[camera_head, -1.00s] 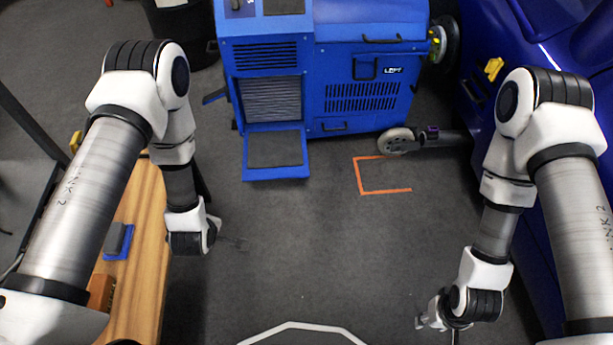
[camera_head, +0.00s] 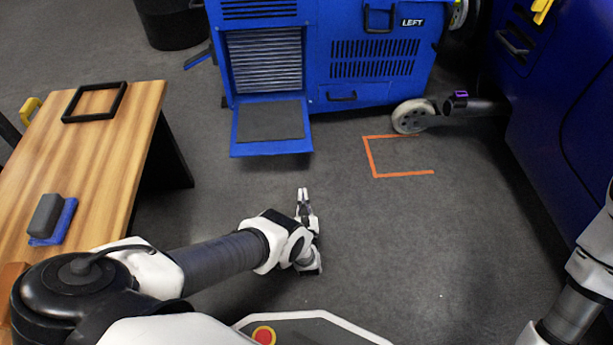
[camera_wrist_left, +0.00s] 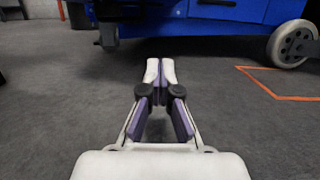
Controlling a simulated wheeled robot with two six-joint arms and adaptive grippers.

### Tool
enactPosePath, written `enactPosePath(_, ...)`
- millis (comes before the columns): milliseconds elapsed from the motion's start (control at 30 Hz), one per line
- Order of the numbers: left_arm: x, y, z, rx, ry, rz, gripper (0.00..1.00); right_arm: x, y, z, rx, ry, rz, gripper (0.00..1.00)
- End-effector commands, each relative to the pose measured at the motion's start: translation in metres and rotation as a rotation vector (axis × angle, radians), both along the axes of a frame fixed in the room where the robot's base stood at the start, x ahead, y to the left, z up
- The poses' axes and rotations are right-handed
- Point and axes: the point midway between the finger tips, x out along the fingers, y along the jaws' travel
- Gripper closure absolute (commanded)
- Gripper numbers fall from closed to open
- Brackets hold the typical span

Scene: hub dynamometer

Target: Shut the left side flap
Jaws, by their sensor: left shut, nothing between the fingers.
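A blue machine (camera_head: 375,65) marked LEFT stands at the top centre. A blue flap (camera_head: 240,142) with a dark grey inner pad is open at its base. It is folded down toward me, below an opening with a ribbed grey filter (camera_head: 265,60). My left gripper (camera_head: 303,192) is shut and empty, a little below the flap's front edge in the picture and apart from it. In the left wrist view its fingertips (camera_wrist_left: 160,66) point toward the machine. My right gripper is out of view; only part of that arm shows at the right edge.
A wooden table (camera_head: 115,140) at left carries a black frame (camera_head: 95,102) and a grey-and-blue block (camera_head: 52,218). A caster wheel (camera_head: 412,116) and orange floor marking (camera_head: 400,175) lie right of the flap. A large blue body (camera_head: 555,130) stands at right. Floor before the flap is clear.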

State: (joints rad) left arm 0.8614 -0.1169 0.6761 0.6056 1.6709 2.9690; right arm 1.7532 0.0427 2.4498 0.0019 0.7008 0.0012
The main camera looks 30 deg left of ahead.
Motion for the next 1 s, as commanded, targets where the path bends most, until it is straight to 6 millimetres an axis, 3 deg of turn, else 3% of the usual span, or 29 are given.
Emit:
enactPosePath(167,0.022,0.013,0.006,0.002,-0.004,0.001,1.0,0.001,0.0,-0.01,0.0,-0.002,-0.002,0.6)
enactPosePath(500,0.084,0.051,0.019,0.002,-0.003,0.0,1.0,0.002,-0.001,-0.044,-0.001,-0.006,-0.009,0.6)
enactPosePath(600,0.084,0.05,0.046,0.002,0.001,-0.002,1.0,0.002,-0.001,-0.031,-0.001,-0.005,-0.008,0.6)
enactPosePath(700,0.084,0.05,0.056,0.002,0.0,-0.001,1.0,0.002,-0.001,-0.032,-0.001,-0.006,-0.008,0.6)
enactPosePath(1000,0.083,0.05,0.063,0.002,0.0,-0.001,1.0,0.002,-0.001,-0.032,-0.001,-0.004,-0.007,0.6)
